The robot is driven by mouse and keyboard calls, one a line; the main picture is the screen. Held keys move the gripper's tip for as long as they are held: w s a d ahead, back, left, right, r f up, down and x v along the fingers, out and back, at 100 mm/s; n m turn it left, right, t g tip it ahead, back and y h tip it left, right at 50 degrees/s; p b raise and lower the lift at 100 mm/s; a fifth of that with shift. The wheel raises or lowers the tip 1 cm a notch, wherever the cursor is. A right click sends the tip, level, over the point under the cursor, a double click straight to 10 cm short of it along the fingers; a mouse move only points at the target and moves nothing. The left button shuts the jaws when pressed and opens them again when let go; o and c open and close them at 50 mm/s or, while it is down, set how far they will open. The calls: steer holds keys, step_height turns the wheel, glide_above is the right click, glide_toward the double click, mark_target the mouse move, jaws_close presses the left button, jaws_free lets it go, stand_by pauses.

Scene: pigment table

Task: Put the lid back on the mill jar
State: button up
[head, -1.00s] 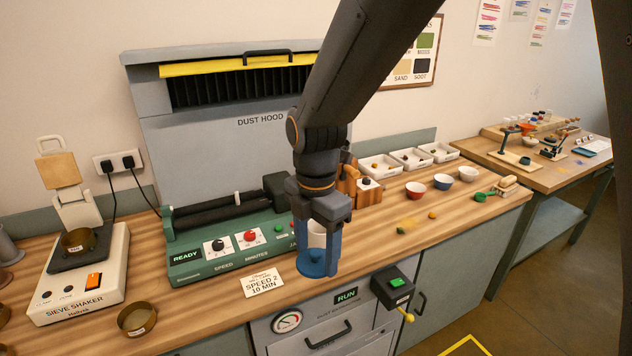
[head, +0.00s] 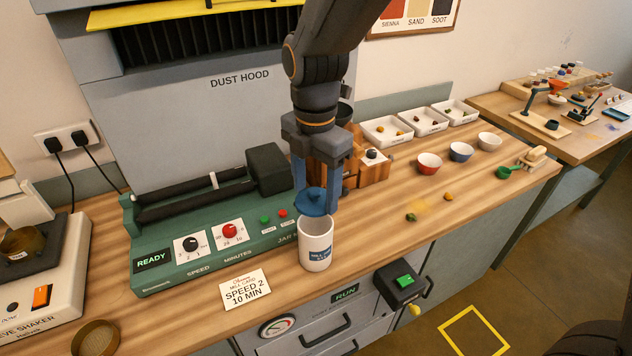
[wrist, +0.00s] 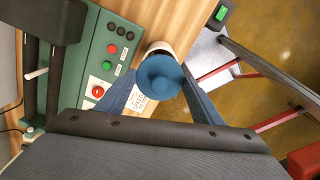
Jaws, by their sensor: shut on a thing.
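The mill jar (head: 316,250) is a white cylinder with a blue label, upright near the bench's front edge. Its mouth shows uncovered in the head view. My gripper (head: 318,205) points down just above and behind the mouth, its blue fingers shut on the blue lid (head: 311,201). The lid is apart from the rim or just at its back edge; I cannot tell exactly. In the wrist view the lid (wrist: 160,76) sits between the fingertips and covers most of the jar (wrist: 158,47), whose white rim shows past it.
The green jar mill (head: 215,235) with two black rollers and a READY display stands left of the jar. A speed card (head: 244,290) lies in front of it. A wooden block (head: 372,165) stands behind the gripper. Coloured bowls (head: 429,163) and pigment lumps lie to the right.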

steer(key=shift+f+b, duration=1.95)
steer(key=shift+f, duration=1)
steer(key=shift+w+r+p, duration=0.1)
steer(key=shift+p, duration=0.3)
steer(key=shift+f, duration=0.2)
stand_by(0.6)
steer(key=o, duration=1.6)
steer(key=shift+c, duration=0.2)
steer(key=shift+r+p, duration=0.1)
steer(key=shift+p, duration=0.25)
steer(key=shift+r+p, duration=2.35)
steer(key=shift+r, duration=1.05)
jaws_close()
